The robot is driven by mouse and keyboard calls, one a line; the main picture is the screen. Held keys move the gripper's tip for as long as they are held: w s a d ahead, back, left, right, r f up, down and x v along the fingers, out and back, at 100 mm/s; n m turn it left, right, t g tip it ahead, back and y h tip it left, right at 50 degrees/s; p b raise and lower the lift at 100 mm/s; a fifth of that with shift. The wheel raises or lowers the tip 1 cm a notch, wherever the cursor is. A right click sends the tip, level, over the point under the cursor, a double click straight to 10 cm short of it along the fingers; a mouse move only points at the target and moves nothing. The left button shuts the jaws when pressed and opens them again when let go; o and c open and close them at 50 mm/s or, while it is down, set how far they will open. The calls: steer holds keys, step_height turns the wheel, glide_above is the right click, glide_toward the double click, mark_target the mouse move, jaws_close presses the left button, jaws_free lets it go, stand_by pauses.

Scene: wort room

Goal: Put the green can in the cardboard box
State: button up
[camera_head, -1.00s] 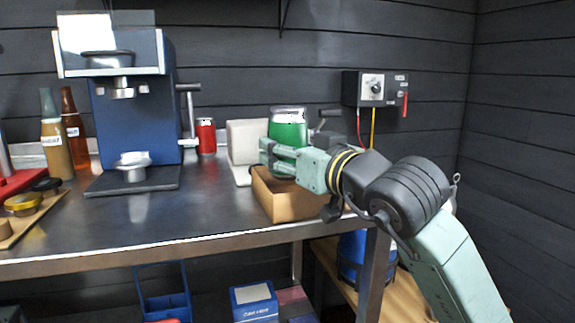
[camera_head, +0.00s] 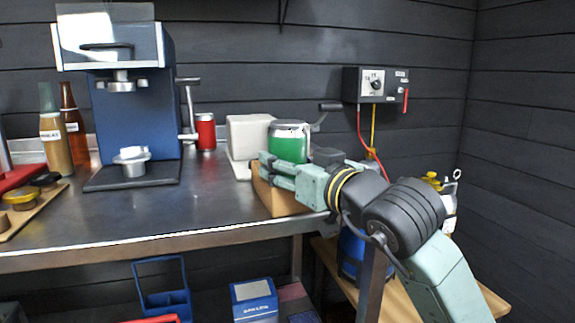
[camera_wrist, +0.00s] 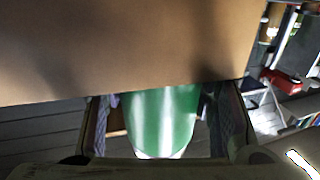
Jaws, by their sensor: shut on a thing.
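The green can (camera_head: 288,143), with a white or silver top, is upright in my gripper (camera_head: 281,168) in the head view. It is at the cardboard box (camera_head: 272,200), low over or partly inside its opening. My gripper is shut on the can and hides much of the box's rim. In the wrist view the green can (camera_wrist: 162,120) sits between the two fingers, and a broad brown cardboard surface (camera_wrist: 130,45) fills the top. I cannot tell whether the can touches the box floor.
A white block-shaped machine (camera_head: 250,135) stands just behind the box. A red can (camera_head: 205,132) and a blue press-like machine (camera_head: 133,115) stand to the left. The steel tabletop (camera_head: 180,212) is clear in front. A control box (camera_head: 382,85) hangs on the wall.

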steer(key=shift+f+b, duration=0.25)
steer(key=shift+b, duration=0.05)
steer(key=o, duration=1.5)
steer(key=shift+f, duration=0.15)
steer(key=shift+s+a, duration=0.1)
